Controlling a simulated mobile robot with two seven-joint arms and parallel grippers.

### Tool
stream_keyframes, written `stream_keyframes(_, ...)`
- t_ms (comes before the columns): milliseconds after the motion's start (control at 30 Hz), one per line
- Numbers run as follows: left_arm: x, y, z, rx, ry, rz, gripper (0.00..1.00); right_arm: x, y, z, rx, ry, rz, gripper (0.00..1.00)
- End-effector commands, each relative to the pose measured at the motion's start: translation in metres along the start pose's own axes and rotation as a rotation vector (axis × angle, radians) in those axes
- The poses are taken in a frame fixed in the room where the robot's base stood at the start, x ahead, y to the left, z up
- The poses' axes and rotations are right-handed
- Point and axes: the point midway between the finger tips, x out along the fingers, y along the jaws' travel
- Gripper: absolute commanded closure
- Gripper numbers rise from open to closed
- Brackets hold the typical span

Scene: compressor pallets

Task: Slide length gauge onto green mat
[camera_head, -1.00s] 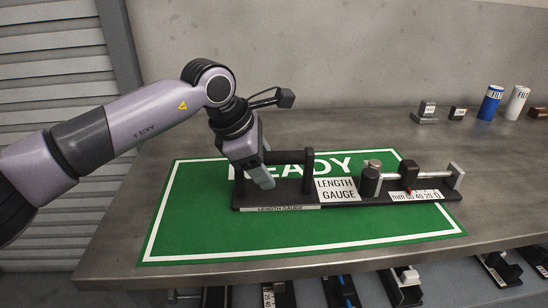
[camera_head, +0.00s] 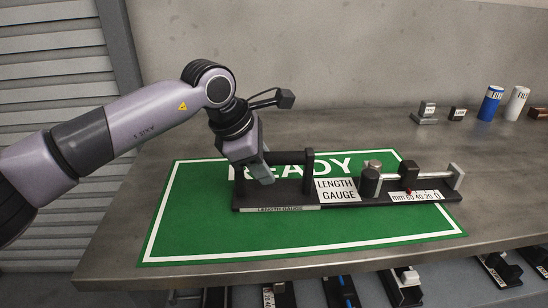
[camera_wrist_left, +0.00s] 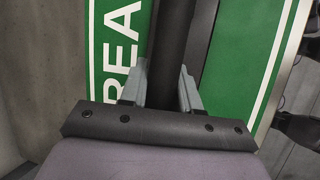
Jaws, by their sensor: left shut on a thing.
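The length gauge (camera_head: 338,190) is a long dark base with a white label, a metal rod, a scale strip and a black handle bar on posts at its left end. It lies on the green mat (camera_head: 200,228), which has a white border and the word READY. The gauge's right end reaches about the mat's right border. My left gripper (camera_head: 264,172) is shut on the handle bar. In the left wrist view the two grey fingers (camera_wrist_left: 160,88) sit on either side of the dark bar (camera_wrist_left: 171,45). My right gripper is not in view.
Small blocks (camera_head: 426,112), a blue cylinder (camera_head: 491,102) and a white cylinder (camera_head: 517,102) stand at the back right. More devices (camera_head: 402,286) show below the front edge.

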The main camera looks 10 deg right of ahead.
Motion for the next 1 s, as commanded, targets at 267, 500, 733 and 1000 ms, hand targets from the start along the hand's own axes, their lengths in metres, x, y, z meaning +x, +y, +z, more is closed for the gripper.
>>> stream_keyframes(267, -0.008, 0.000, -0.022, -0.003, 0.001, 0.003, 1.00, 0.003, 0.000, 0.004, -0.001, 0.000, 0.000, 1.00)
stream_keyframes(500, -0.017, -0.001, -0.044, -0.002, 0.002, 0.001, 1.00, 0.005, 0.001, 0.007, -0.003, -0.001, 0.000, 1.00)
stream_keyframes(733, -0.025, -0.002, -0.066, -0.002, 0.001, 0.002, 1.00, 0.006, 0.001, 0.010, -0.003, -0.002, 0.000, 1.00)
stream_keyframes(1000, -0.034, -0.004, -0.089, -0.002, 0.002, 0.000, 1.00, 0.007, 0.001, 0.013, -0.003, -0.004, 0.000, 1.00)
